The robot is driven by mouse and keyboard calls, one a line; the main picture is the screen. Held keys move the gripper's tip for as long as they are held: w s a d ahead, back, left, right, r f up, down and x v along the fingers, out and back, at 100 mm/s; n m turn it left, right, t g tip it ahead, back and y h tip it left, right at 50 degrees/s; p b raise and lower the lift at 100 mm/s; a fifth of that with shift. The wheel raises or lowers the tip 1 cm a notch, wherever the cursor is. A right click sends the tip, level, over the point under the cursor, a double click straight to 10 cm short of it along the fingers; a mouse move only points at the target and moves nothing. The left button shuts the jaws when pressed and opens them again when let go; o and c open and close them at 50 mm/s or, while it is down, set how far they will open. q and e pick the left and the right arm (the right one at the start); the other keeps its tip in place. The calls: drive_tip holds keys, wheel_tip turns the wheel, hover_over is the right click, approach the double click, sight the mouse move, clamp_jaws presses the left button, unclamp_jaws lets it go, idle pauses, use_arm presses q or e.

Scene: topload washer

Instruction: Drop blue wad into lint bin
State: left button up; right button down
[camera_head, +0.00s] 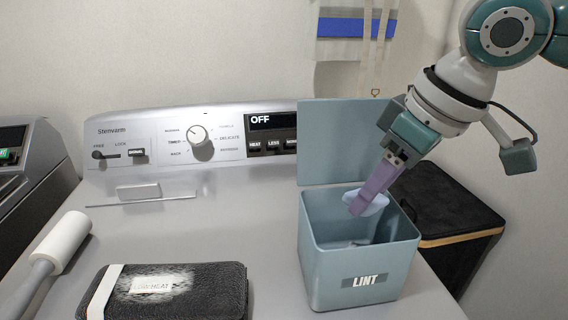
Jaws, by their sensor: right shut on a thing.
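The lint bin (335,268) is a blue-grey open box labelled LINT, standing on the washer top with its lid (345,140) raised behind it. My right gripper (366,197) comes in from the upper right, over the bin's opening. Its purple fingers are shut on a pale blue wad (378,198), which is at about the height of the bin's rim and partly covered by the fingers. Something pale lies low inside the bin; I cannot make out what it is. My left gripper is not in view.
A dark fuzzy pad (205,290) with a white band lies at the front left, beside a white lint roller (66,240). The control panel (220,140) rises at the back. A black hamper (455,225) stands right of the washer. The top between pad and bin is clear.

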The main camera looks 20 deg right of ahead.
drive_tip(key=shift+c, duration=1.6)
unclamp_jaws()
drive_tip(key=shift+r, duration=0.1)
drive_tip(key=v, duration=1)
drive_tip(key=shift+p, duration=0.3)
